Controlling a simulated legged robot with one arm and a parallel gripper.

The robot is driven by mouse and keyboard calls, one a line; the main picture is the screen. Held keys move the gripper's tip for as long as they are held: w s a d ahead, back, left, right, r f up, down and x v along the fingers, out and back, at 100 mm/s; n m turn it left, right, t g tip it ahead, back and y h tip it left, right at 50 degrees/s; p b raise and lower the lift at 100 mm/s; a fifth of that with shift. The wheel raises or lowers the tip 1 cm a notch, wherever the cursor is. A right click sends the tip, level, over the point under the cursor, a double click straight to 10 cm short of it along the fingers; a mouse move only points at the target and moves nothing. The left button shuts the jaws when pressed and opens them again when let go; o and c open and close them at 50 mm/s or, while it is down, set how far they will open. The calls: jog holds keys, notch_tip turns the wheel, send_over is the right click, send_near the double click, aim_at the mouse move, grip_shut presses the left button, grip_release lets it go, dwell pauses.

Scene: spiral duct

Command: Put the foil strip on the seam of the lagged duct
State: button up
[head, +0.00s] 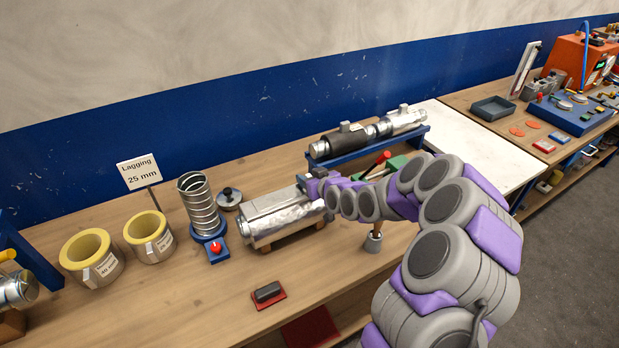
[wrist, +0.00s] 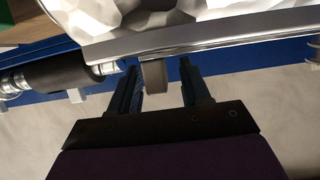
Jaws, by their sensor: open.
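The lagged duct (head: 288,219) lies on its side on a wooden cradle on the bench, wrapped in crinkled foil. A smooth silver band, which looks like the foil strip (wrist: 200,36), runs along its length in the wrist view. A grey tab (wrist: 155,76) stands out from the band. My gripper (head: 312,187) is at the right end of the duct's top. In the wrist view its two fingers (wrist: 159,66) are apart, one on each side of the tab, and not closed on it. The seam under the band is hidden.
A spiral duct (head: 199,205) stands left of the lagged duct, near two yellow lagging rings (head: 92,256). A blue rack (head: 345,155) with duct pieces is behind. A dark block on a red pad (head: 268,294) lies in front. The front left bench is mostly clear.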

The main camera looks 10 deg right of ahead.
jog(key=s+r+m+g+h, duration=0.1)
jog(key=s+r+g, duration=0.2)
jog(key=s, duration=1.4)
jog(key=s+r+m+g+h, duration=0.1)
jog(key=s+r+g, duration=0.3)
jog(key=s, duration=1.4)
jog(key=s+r+m+g+h, duration=0.1)
jog(key=s+g, duration=0.6)
jog(key=s, duration=1)
notch_tip(320, 180, up, 2)
jog(key=shift+s+r+m+g+h+p, duration=0.2)
jog(key=shift+s+m+g+h+p, duration=0.15)
jog(key=shift+h, duration=0.25)
jog(key=shift+w+f, duration=0.1)
jog(key=shift+f, duration=0.1)
